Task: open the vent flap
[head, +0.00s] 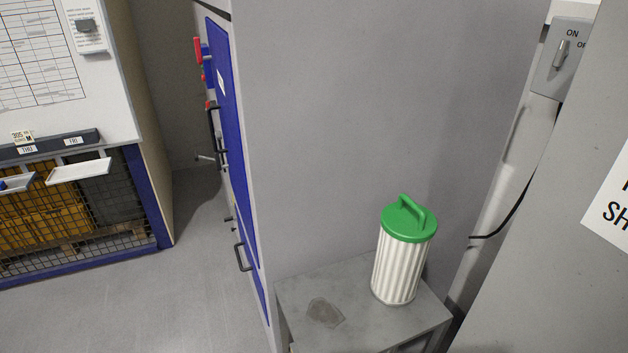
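I cannot make out a vent flap in the head view. A tall grey cabinet (370,110) fills the middle. Its blue front (232,150) faces left and shows only at a steep angle. Dark handles (242,258) and a red-tipped part (198,50) stick out from that front. I cannot tell whether any of these belongs to a flap. Neither of my grippers is in view.
A white ribbed canister with a green lid (408,222) stands on a low grey stand (350,275) against the cabinet. A switch box (562,58) is at upper right. A mesh-fronted unit (60,210) is at left. Grey floor (190,290) between is clear.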

